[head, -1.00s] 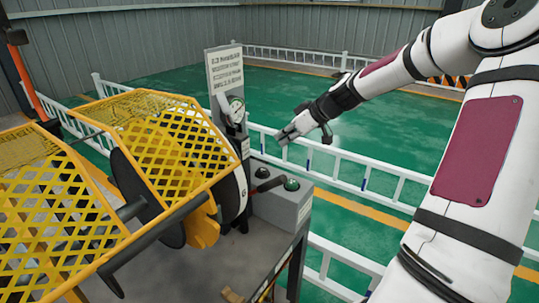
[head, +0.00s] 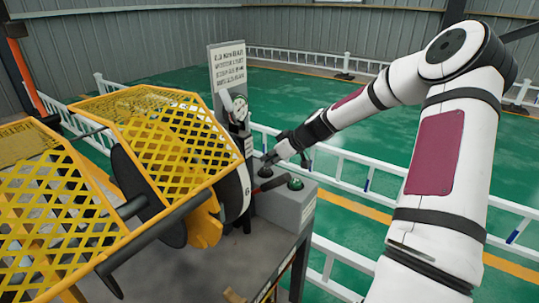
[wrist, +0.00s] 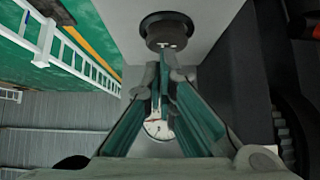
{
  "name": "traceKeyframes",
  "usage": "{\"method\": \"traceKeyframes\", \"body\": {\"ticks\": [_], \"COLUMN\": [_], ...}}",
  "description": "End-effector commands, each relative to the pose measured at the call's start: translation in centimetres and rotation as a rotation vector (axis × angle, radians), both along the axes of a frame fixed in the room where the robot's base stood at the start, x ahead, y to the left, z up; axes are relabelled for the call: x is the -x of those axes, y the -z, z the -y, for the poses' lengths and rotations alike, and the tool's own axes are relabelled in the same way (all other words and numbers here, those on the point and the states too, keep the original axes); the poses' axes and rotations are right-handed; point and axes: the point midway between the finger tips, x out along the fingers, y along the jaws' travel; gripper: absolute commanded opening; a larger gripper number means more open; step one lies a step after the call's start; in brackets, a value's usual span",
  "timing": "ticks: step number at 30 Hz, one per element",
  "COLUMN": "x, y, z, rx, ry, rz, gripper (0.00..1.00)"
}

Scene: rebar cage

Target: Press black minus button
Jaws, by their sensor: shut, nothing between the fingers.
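The black button (head: 265,171) sits on top of the grey control box (head: 284,210), left of a green button (head: 295,183). In the wrist view the round black button (wrist: 166,24) is at the top middle, with small pale marks on its lower face. My gripper (head: 270,158) is shut and empty, with its tips right at the black button. In the wrist view the closed fingertips (wrist: 165,52) meet the button's lower edge. I cannot tell whether they touch it or stop just short.
A dial gauge (head: 239,108) and a white sign (head: 228,68) stand behind the box. Yellow mesh guards (head: 165,140) and a dark disc fill the left. A dark lever (head: 270,185) lies between the buttons, near the front. White railings (head: 350,170) run behind.

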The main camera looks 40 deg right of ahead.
Motion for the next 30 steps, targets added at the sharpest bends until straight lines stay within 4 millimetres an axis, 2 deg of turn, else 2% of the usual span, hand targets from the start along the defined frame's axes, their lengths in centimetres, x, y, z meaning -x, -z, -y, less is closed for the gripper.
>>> {"method": "traceKeyframes", "body": {"ticks": [10,18,30], "x": [0.0,0.0,-0.2], "y": [0.2,2.0,1.4], "z": [0.0,-0.1,-0.2], "rx": [-0.001,-0.001,0.001], "ry": [-0.001,-0.002,-0.002], "rz": [0.0,0.0,-0.001], "gripper": [0.0,0.0,0.0]}}
